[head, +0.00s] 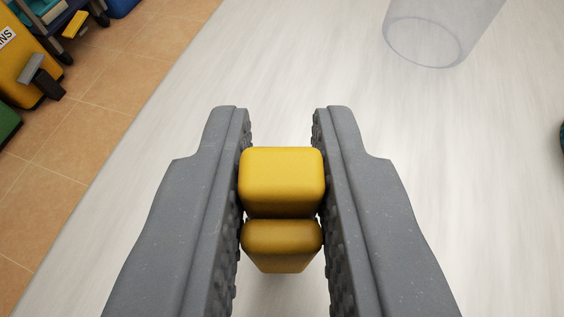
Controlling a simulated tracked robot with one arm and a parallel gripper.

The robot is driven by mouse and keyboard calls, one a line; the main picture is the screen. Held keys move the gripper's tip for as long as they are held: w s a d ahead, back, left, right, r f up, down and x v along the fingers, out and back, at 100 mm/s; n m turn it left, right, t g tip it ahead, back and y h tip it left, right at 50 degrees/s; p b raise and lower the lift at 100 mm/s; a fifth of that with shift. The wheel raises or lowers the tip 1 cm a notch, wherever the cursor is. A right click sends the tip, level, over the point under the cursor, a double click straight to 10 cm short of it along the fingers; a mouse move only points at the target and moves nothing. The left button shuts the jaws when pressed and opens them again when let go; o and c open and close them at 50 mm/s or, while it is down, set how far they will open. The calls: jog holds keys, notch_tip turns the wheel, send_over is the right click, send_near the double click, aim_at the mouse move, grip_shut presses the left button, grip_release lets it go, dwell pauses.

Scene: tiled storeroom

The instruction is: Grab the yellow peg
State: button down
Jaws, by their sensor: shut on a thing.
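The yellow peg (282,180) is a rounded yellow block in the middle of the head view, with a darker yellow lower part below a narrow groove. My gripper (282,185) is shut on it, with one grey finger touching it on each side. The peg's lower end is partly hidden, and I cannot tell whether it touches the pale surface below.
A clear cylindrical container (425,40) stands on the pale tabletop (210,80) at the upper right. A dark object (562,135) is cut off at the right edge. Tiled floor (75,135) and yellow equipment (22,65) lie beyond the table's left edge.

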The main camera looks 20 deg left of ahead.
jog(key=r, duration=0.2)
jog(key=r+p, duration=0.1)
jog(key=shift+s+d, duration=0.1)
jog(key=shift+d, duration=0.15)
jog(key=s+d, duration=0.2)
jog(key=d, duration=0.2)
jog(key=s+d, duration=0.3)
jog(key=d, duration=0.1)
jog(key=s+d+r+p, duration=0.1)
jog(key=s+d, duration=0.2)
jog(key=d, duration=0.2)
jog(key=shift+s, duration=0.1)
